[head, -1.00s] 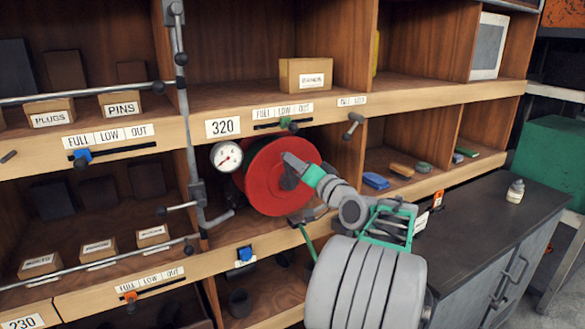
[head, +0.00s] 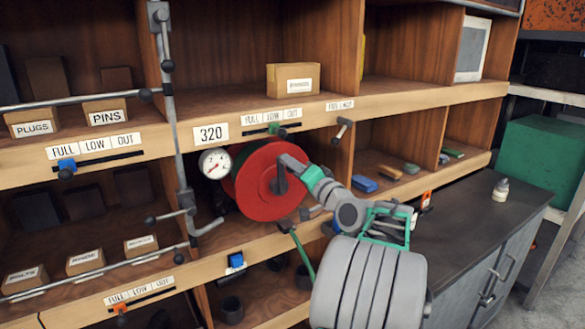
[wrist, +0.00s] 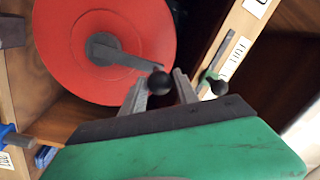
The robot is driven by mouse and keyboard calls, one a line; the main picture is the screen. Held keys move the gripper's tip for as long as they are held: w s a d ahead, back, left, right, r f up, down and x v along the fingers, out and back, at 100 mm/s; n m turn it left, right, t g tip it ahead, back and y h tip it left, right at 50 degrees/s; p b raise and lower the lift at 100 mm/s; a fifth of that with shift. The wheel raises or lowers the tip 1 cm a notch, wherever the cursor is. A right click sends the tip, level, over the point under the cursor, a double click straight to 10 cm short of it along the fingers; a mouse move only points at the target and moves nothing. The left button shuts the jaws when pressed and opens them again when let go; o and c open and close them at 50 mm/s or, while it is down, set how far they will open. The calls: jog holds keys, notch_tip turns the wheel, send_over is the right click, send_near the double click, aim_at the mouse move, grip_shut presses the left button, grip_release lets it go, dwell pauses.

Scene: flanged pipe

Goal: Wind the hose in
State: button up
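The hose reel is a red disc (head: 264,190) in the middle shelf bay; it fills the upper left of the wrist view (wrist: 75,75). A grey crank arm (wrist: 125,58) runs from its hub to a black ball knob (wrist: 160,82). My gripper (wrist: 159,78) has one grey finger on each side of that knob. The fingers are close to it, but I cannot tell whether they press on it. In the head view my gripper (head: 291,166) is in front of the reel's face. A green hose-like length (head: 303,253) hangs below the reel.
A pressure gauge (head: 215,164) sits left of the reel, near a grey upright pipe (head: 179,130). A small lever (head: 343,128) and a slider with a green tab (head: 274,128) are on the shelf edge above. A dark counter (head: 475,205) stands to the right.

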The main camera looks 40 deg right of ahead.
jog(key=shift+o, duration=1.4)
jog(key=shift+s+f, duration=0.2)
jog(key=shift+s, duration=0.2)
jog(key=s+a+b, duration=0.1)
jog(key=s+b, duration=0.1)
jog(key=s, duration=0.5)
jog(key=shift+a+f+b, duration=0.15)
jog(key=shift+f+b, duration=0.05)
jog(key=shift+b, duration=0.15)
